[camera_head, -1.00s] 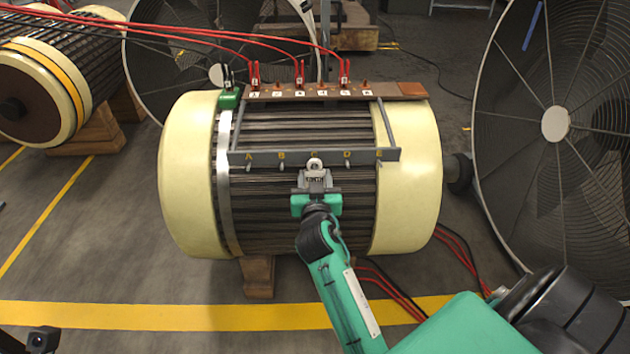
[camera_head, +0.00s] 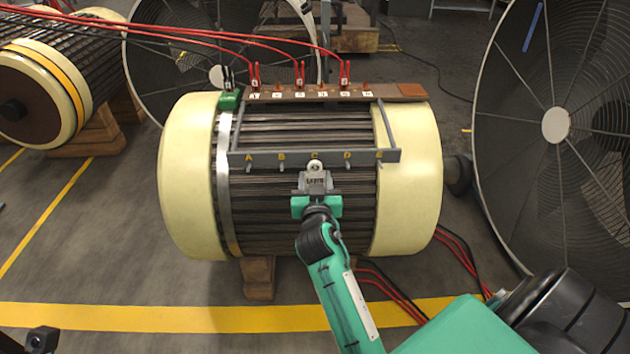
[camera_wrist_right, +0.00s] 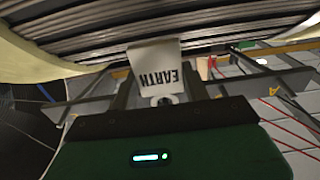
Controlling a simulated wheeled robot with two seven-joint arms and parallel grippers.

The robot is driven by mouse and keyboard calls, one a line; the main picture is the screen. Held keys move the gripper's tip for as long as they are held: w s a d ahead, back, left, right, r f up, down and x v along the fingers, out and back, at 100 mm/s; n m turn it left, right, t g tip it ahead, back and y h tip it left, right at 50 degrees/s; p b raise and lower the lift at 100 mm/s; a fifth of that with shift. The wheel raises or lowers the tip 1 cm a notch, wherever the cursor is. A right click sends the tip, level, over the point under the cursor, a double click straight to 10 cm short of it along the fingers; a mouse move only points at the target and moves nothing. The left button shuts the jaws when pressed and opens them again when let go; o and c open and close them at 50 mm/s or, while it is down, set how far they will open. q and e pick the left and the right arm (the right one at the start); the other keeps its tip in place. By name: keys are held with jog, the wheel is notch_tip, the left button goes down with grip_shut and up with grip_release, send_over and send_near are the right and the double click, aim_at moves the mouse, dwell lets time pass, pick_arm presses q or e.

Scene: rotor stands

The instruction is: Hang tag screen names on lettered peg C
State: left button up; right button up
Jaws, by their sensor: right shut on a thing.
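My right gripper (camera_head: 316,191) is shut on a pale tag (camera_head: 315,181) in front of the big cream-ended motor. The tag reads EARTH, upside down in the right wrist view (camera_wrist_right: 155,65), and has a ring at its top. The ring is just below the letter C on the grey peg rail (camera_head: 262,156). Peg C is hidden behind the ring and tag, so I cannot tell whether it passes through the ring. The pegs at A, B, D and E look bare.
The motor (camera_head: 187,175) fills the middle. A terminal board (camera_head: 410,91) with red cables lies on top, beside a green block (camera_head: 229,99). Large fans (camera_head: 556,125) stand behind and at the right. Another motor (camera_head: 30,100) is at the left.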

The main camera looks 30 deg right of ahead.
jog(key=shift+f, duration=0.1)
jog(key=o, duration=0.8)
jog(key=shift+o, duration=0.2)
